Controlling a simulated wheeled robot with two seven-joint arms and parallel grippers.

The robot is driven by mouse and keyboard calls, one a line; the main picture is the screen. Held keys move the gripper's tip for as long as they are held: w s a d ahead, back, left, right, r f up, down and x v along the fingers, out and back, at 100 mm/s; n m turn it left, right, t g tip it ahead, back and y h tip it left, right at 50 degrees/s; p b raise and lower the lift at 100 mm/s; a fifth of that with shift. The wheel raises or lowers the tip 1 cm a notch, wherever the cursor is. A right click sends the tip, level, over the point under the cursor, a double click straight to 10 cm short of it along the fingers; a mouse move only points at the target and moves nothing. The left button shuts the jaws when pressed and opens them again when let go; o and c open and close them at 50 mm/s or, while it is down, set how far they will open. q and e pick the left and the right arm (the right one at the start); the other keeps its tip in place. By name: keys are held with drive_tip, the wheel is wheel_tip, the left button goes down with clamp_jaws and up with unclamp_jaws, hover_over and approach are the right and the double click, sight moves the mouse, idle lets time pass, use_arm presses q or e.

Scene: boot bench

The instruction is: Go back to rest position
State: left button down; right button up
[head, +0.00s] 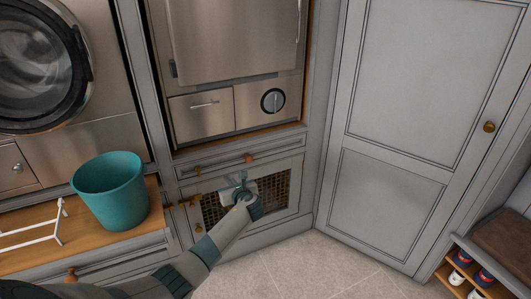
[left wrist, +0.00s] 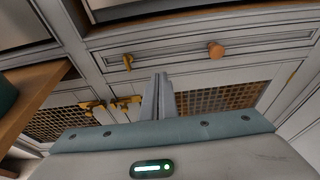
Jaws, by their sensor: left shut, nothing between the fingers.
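My left gripper (head: 241,183) is in front of the low cabinet door with the mesh panel (head: 210,208). In the left wrist view its two fingers (left wrist: 160,92) are together with nothing between them. The fingers point toward the cabinet front, below the drawer with a round wooden knob (head: 249,158). The gripper hides part of the mesh. I cannot tell whether it touches the door. My right gripper does not show in either view.
A teal bucket (head: 112,192) stands on the wooden bench top (head: 155,217) at the left, beside a white rack (head: 40,234). Brass latches (left wrist: 112,104) stick out by the mesh doors. A shoe shelf (head: 443,272) is at the lower right. The tiled floor (head: 310,270) is clear.

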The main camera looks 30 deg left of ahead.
use_arm(q)
drive_tip(key=s+d+f+n+h, duration=0.3)
drive_tip(key=s+d+f, duration=0.3)
drive_tip(key=f, duration=0.4)
drive_tip(key=s+d+f+n+h, duration=0.2)
drive_tip(key=s+d+f, duration=0.4)
drive_tip(key=f, duration=0.4)
drive_tip(key=s+d+f+n+h, duration=0.3)
drive_tip(key=s+d+f, duration=0.2)
drive_tip(key=d+f, duration=0.3)
drive_tip(key=s+d+f+n+h, duration=0.1)
drive_tip(key=s+d+f+n, duration=0.3)
drive_tip(key=s, duration=0.5)
drive_tip(key=s+d+f+n+h, duration=0.2)
drive_tip(key=s+d+f+n, duration=0.2)
drive_tip(key=s, duration=0.6)
drive_tip(key=s+d+f+n+g+h, duration=0.1)
drive_tip(key=s+d+f+n+h, duration=0.1)
drive_tip(key=s+d+f+n, duration=0.2)
drive_tip(key=s+d+n, duration=0.3)
drive_tip(key=s, duration=0.2)
drive_tip(key=shift+s+d+f, duration=0.2)
drive_tip(key=shift+d+f, duration=0.15)
drive_tip(key=shift+f, duration=0.05)
